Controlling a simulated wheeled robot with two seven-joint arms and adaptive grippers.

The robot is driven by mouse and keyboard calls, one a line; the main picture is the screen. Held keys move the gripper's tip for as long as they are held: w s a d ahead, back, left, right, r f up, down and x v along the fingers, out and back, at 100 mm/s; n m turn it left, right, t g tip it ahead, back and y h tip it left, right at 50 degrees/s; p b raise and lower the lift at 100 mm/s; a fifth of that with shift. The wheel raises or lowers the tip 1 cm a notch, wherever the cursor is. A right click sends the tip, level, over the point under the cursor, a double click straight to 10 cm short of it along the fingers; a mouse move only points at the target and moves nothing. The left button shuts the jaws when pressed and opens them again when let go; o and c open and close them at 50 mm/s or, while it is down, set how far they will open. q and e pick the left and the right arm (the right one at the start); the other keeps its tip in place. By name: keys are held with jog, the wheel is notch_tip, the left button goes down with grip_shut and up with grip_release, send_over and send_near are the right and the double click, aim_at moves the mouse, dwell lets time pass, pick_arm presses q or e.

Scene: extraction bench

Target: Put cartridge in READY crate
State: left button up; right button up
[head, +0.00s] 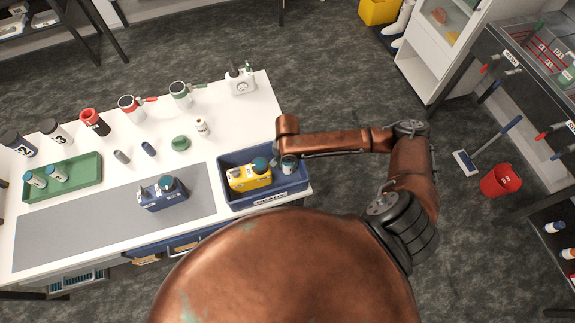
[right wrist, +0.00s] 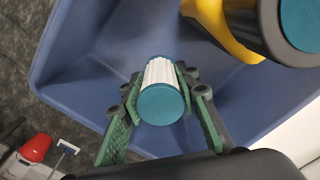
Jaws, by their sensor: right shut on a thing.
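The blue READY crate (head: 233,160) stands at the right end of the white bench, its label on the front wall; its inside fills the right wrist view (right wrist: 85,60). My right gripper (head: 289,171) is at the crate's right end, its fingers closed around a small cartridge (head: 288,163). In the right wrist view the cartridge (right wrist: 160,92) has a white ribbed body and a teal end, between the green finger pads (right wrist: 160,108). It appears over the crate's inside; I cannot tell whether it touches the floor. My left gripper is not in view.
A yellow device (head: 250,179) with a dark teal knob sits in the crate, left of the cartridge. A blue device (head: 163,195) stands on the grey mat (head: 90,222). A green tray (head: 82,178) holds two similar teal-capped cartridges. Several bottles line the bench's back edge.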

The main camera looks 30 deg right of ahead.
jog(key=o, duration=1.2)
jog(key=shift+c, duration=0.2)
notch_tip(320, 180, up, 12)
jog(key=shift+r+p, duration=0.15)
jog(key=shift+p, duration=0.55)
